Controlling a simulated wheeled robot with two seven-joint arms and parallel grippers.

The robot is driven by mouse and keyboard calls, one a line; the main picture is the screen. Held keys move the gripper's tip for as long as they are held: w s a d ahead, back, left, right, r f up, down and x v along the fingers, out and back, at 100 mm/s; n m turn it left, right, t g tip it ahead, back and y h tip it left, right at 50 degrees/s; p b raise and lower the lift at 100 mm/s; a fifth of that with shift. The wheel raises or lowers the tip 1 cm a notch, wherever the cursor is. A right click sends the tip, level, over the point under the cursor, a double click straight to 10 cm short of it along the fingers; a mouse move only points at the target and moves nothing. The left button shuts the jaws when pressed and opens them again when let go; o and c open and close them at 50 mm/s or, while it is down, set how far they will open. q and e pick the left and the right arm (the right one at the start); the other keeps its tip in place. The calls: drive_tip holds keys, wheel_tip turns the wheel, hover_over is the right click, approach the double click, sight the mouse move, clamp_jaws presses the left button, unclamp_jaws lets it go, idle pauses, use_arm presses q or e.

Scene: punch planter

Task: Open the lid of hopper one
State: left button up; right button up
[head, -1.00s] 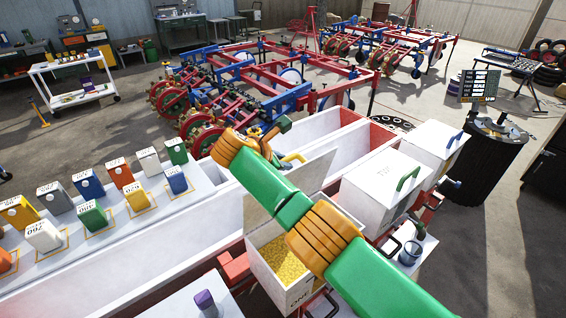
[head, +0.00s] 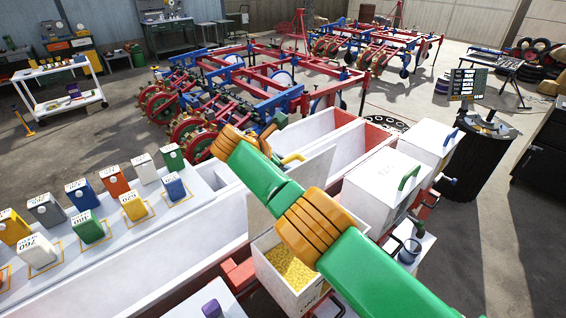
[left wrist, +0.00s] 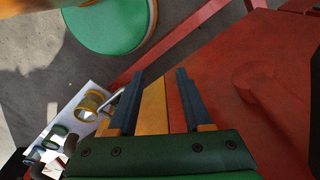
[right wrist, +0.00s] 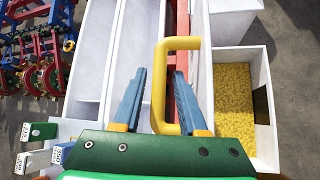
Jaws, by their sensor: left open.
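Hopper one (head: 300,293) is the white box at front centre with yellow grain in it. Its lid (head: 318,170) stands raised, partly hidden behind my right arm. A yellow loop handle (head: 293,158) shows beyond the lid and in the right wrist view (right wrist: 182,43). My right gripper (head: 272,143) is at this handle. In the right wrist view its fingers (right wrist: 160,82) are apart, with one leg of the handle between them and a gap visible on the left. My left gripper (left wrist: 155,82) is open and empty near a red surface; it is not made out in the head view.
A closed white hopper (head: 385,185) with a green handle stands right of hopper one, and another with a blue handle (head: 450,136) beyond. Long white troughs (head: 150,255) run behind. Numbered coloured blocks (head: 88,228) stand on the left ledge. A purple-topped object (head: 212,308) is near the front.

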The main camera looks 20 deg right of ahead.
drive_tip(key=shift+w, duration=0.1)
drive_tip(key=shift+a+b, duration=0.1)
drive_tip(key=shift+b, duration=0.25)
drive_tip(key=s+a+b, duration=0.1)
drive_tip(key=b, duration=0.3)
drive_tip(key=shift+r, duration=0.2)
drive_tip(key=v, duration=0.5)
drive_tip(key=shift+w+r, duration=0.15)
drive_tip(key=shift+r, duration=0.4)
